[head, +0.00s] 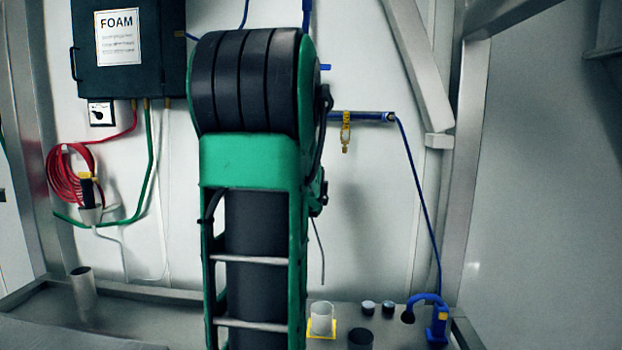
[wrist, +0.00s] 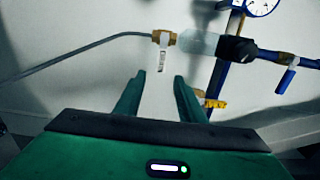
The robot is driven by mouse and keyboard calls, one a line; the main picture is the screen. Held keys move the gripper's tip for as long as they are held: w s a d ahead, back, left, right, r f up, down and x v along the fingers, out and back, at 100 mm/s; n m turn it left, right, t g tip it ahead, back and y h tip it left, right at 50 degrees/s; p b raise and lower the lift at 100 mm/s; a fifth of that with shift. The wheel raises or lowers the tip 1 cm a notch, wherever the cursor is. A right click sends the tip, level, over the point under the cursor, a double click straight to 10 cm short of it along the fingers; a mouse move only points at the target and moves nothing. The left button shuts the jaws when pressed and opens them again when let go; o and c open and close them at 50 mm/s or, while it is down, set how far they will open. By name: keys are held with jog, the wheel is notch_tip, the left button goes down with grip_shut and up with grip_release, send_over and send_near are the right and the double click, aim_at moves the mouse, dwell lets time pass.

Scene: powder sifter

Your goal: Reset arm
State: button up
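My gripper (wrist: 155,90) shows in the wrist view as two green fingers standing apart, with nothing between them. My gripper itself cannot be made out in the head view.
A dark FOAM box (head: 128,50) and a coiled red hose (head: 66,175) hang at the left. A metal frame post (head: 466,160) stands at the right. On the bench are a white cup (head: 321,318) and a blue fixture (head: 436,322). A blue pipe (wrist: 285,60) crosses the wrist view.

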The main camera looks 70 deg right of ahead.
jog(key=shift+a, duration=0.15)
dwell(0.5)
jog(key=w+a+f+n+t+y, duration=0.1)
jog(key=w+a+f+n+y, duration=0.45)
jog(key=a+f, duration=0.4)
jog(key=w+a+f+n+t+y, duration=0.1)
jog(key=w+a+f+n+y, duration=0.45)
jog(key=a, duration=0.65)
jog(key=s+a+f+n+g+y, duration=0.2)
jog(key=a+n, duration=0.3)
jog(key=a, duration=0.4)
jog(key=s+a+f+n+g+y, duration=0.2)
jog(key=s+a+f+n, duration=0.2)
jog(key=a, duration=0.6)
jog(key=s+a+f+n+g+y, duration=0.2)
jog(key=a+n, duration=0.5)
jog(key=a, duration=0.2)
jog(key=shift+s+a+f+y, duration=0.3)
jog(key=shift+s+f+y, duration=0.1)
